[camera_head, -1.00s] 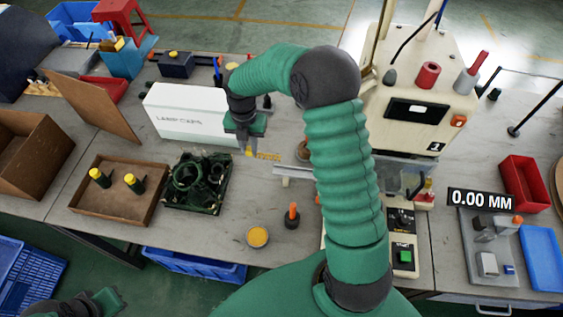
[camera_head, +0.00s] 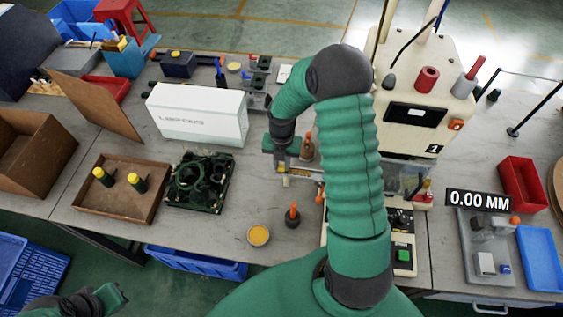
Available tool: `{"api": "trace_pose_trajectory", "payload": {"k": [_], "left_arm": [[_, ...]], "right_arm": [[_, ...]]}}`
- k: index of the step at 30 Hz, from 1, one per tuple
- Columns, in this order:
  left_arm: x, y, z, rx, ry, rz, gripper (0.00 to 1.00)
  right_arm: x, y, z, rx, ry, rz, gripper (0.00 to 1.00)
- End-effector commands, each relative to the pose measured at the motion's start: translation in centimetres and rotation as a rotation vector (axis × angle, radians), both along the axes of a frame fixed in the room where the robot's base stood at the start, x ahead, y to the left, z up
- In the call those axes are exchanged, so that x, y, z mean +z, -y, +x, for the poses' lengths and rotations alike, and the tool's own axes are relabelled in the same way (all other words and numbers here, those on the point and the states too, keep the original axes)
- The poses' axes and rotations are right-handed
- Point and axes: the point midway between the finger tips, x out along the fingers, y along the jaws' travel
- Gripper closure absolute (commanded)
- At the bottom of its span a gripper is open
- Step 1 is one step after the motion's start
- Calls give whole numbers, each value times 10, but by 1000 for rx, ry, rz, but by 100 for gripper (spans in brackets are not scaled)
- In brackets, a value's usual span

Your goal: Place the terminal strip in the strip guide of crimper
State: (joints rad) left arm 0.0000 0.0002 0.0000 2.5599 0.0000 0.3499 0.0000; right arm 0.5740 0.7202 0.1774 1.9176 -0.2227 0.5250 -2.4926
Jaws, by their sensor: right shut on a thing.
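My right gripper (camera_head: 284,167) points down and is shut on the terminal strip (camera_head: 301,170), a thin brass-coloured piece sticking out to the right of the fingers. The crimper (camera_head: 418,105) is the cream machine right of centre. Its strip guide (camera_head: 293,179) is a light rail reaching left from the machine; the strip is at or just above it, and I cannot tell whether they touch. My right arm hides the rest of the guide and the crimping area. My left gripper (camera_head: 112,297) is at the bottom left, away from the bench; its jaws are unclear.
A white box (camera_head: 197,114) stands left of the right gripper. A dark green fixture (camera_head: 199,181) and a wooden tray (camera_head: 103,203) with yellow-topped pieces lie further left. A small yellow dish (camera_head: 258,235) and an orange-tipped tool (camera_head: 292,215) are in front. A red bin (camera_head: 522,184) is at right.

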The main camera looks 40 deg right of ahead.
Motion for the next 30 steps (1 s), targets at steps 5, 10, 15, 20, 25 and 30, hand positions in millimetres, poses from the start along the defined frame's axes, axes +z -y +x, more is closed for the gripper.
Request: {"api": "trace_pose_trajectory", "payload": {"k": [5,10,15,20,25,30], "left_arm": [[-1,0,0,0,0,0,100],[-1,0,0,0,0,0,100],[-1,0,0,0,0,0,100],[0,0,0,0,0,0,100],[1,0,0,0,0,0,100],[3,0,0,0,0,0,100]], "right_arm": [[-1,0,0,-1,-1,1,77],[-1,0,0,-1,-1,1,58],[-1,0,0,-1,-1,1,58],[4,0,1,-1,1,0,58],[37,1,1,-2,5,-3,58],[82,2,1,-4,4,-3,58]]}}
